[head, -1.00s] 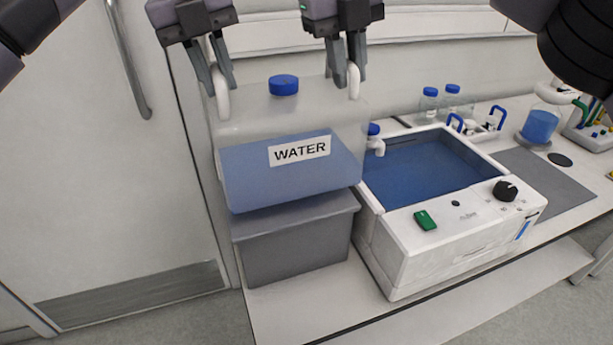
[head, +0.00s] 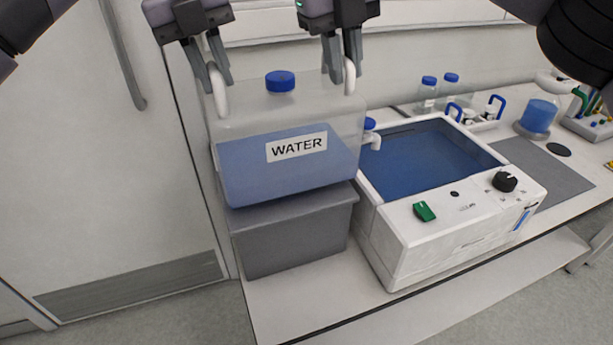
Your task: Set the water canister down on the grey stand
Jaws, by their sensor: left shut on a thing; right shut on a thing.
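The water canister (head: 290,174) is a clear box with blue liquid, a blue cap and a WATER label, upright in the head view. Its base is at the top of the grey stand (head: 295,236); I cannot tell whether they touch. My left gripper (head: 219,82) is shut on the canister's left white handle. My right gripper (head: 347,78) is shut on its right white handle. The stand's top is mostly hidden behind the canister.
The bench's left edge is near the stand. A grey door (head: 100,180) is at left.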

